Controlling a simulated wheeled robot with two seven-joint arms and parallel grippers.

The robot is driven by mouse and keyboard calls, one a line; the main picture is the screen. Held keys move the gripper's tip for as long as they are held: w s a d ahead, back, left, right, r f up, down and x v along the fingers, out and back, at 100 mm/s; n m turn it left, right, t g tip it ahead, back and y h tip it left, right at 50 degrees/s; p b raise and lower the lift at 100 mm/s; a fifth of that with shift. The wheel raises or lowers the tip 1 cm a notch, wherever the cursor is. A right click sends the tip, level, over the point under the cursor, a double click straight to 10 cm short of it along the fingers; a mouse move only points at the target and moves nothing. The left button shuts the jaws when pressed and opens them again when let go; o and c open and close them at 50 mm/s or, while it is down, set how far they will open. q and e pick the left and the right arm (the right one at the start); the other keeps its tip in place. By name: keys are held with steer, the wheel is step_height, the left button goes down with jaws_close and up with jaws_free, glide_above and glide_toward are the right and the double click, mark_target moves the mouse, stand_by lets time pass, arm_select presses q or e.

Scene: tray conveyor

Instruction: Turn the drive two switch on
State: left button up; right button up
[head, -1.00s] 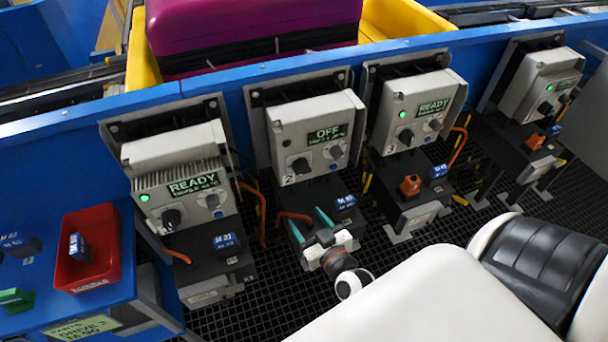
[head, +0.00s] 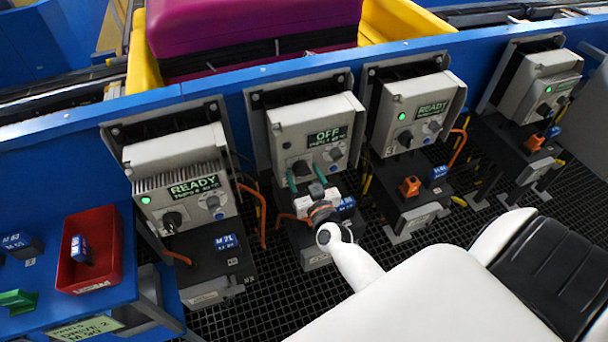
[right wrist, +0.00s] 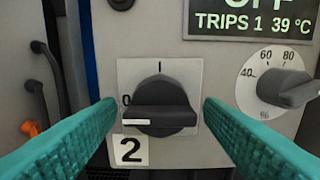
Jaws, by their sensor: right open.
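The drive two box (head: 285,125) is grey, and its display (head: 327,136) reads OFF. Its black rotary switch (head: 300,168) is at the lower left of the box front. In the right wrist view the switch (right wrist: 158,112) lies horizontal, its white mark at the 0 side, with the I mark above. A label 2 (right wrist: 131,150) is below it. My right gripper (head: 306,177) is open, its teal fingers in front of the switch. In the right wrist view the fingers (right wrist: 158,116) stand either side of the knob, apart from it. My left gripper is not in view.
Neighbouring boxes at left (head: 165,155) and right (head: 395,100) show READY with green lights. A blue block (head: 346,203) is beside my right gripper. A red bin (head: 105,225) stands at the left.

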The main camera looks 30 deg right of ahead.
steer(key=shift+w, duration=0.2)
steer(key=shift+c, duration=0.3)
steer(key=c, duration=0.9)
